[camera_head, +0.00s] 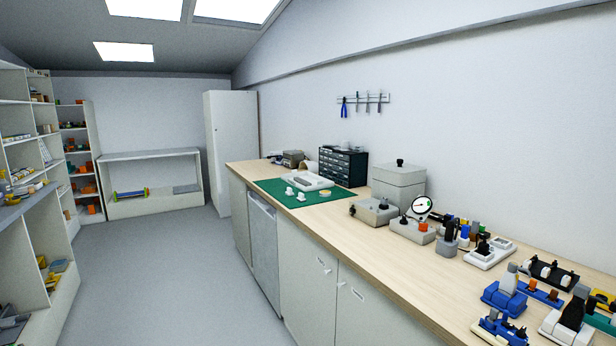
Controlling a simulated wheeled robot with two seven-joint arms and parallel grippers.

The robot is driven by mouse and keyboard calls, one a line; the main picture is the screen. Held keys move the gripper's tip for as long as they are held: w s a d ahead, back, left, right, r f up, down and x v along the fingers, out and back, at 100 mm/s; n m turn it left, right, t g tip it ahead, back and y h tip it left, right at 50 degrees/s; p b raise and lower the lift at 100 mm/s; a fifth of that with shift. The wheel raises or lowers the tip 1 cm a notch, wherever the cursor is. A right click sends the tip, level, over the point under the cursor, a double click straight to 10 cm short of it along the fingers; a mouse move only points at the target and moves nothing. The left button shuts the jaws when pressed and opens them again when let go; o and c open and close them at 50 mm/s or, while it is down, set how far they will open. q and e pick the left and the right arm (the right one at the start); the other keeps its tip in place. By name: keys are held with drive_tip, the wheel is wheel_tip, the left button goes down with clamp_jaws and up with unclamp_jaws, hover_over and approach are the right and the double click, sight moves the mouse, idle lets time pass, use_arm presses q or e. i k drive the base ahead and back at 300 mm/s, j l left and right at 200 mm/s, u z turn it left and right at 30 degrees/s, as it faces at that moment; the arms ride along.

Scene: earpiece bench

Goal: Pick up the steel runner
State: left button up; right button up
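I cannot pick out the steel runner for certain; the small items on the bench and shelves are too small to tell apart. The long wooden workbench (362,243) runs along the right wall. A green mat (268,187) lies on its far part, with a white tray (318,182) and small white pieces on it. Neither of my grippers is in view.
Grey fixtures (374,212), a round dial gauge (421,206) and blue, black and white devices (505,294) crowd the bench's near right. A dark drawer cabinet (343,166) stands behind the mat. Loaded shelves (38,235) line the left. The floor (160,270) between is clear.

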sight(306, 184)
drive_tip(key=i+z, duration=0.1)
drive_tip(key=i, duration=0.8)
drive_tip(key=i+j, duration=0.2)
drive_tip(key=i, duration=0.7)
drive_tip(key=i+j+z, duration=0.4)
drive_tip(key=j, duration=0.15)
drive_tip(key=i+j+z, duration=0.15)
drive_tip(key=j+z, duration=0.25)
drive_tip(key=j, duration=0.2)
drive_tip(key=i+j+z, duration=0.1)
drive_tip(key=j+z, duration=0.3)
drive_tip(key=j, duration=0.25)
drive_tip(key=j+z, duration=0.45)
drive_tip(key=j, duration=0.25)
drive_tip(key=j+z, duration=0.4)
drive_tip(key=j, duration=0.35)
drive_tip(key=k, duration=0.05)
